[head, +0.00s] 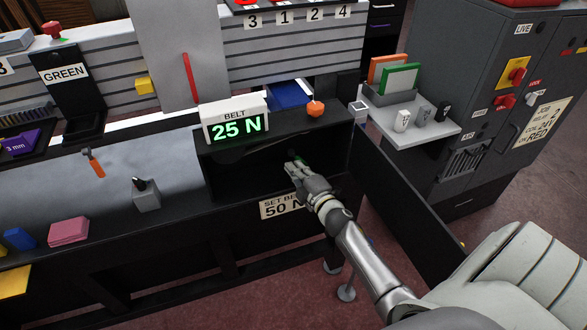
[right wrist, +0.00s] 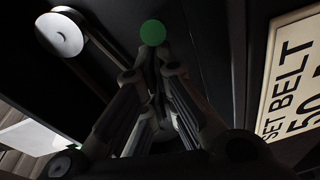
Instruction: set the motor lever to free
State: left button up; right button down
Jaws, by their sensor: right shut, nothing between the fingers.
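A round green knob (right wrist: 153,32) shows in the right wrist view, just beyond my fingertips; I take it for the end of the motor lever, whose shaft I cannot make out. A bit of green also shows in the head view (head: 299,158), beside the fingertips. My right gripper (head: 292,166) reaches into the dark open compartment under the belt display. It also shows in the right wrist view (right wrist: 149,70), shut and empty, with its tips close below the knob. I cannot tell whether they touch it. My left gripper is out of view.
The belt display (head: 235,121) reads 25 N above the compartment. A pulley (right wrist: 60,35) with a belt is at upper left in the wrist view. A "SET BELT 50 N" sign (head: 282,205) is below the opening. An open door panel (head: 408,215) stands right of my forearm.

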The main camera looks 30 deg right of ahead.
aim_at(304, 162)
jog(key=shift+d+y, duration=0.15)
jog(key=shift+y, duration=0.15)
jog(key=shift+s+d+n+y, duration=0.1)
jog(key=shift+d+n+y, duration=0.15)
jog(key=shift+n+y, duration=0.2)
jog(key=shift+s+d+n+y, duration=0.15)
jog(key=shift+d+n+y, duration=0.45)
jog(key=shift+y, duration=0.35)
jog(key=shift+s+d, duration=0.1)
jog(key=shift+d, duration=0.8)
